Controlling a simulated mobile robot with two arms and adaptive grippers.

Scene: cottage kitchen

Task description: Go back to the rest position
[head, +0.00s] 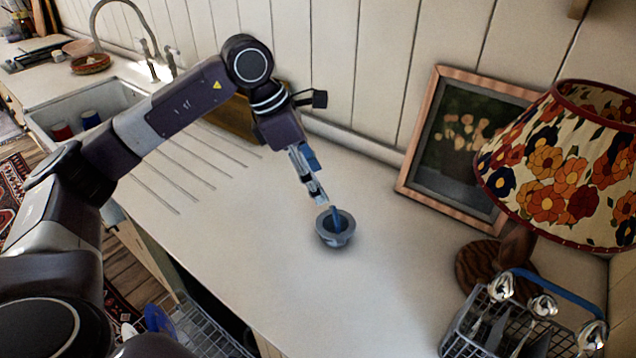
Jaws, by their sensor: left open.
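My left arm reaches in from the left over the counter. My left gripper (318,194) is open and points down, just above and behind a small grey bowl (327,239). The bowl rests upright on the pale counter (270,260). My right gripper is not in view.
A floral lamp (560,165) and a framed picture (455,150) stand at the right. A cutlery basket (475,335) is at the lower right. A sink (85,108) with cups and a tap lies at the left. An open dishwasher rack (205,330) is below the counter.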

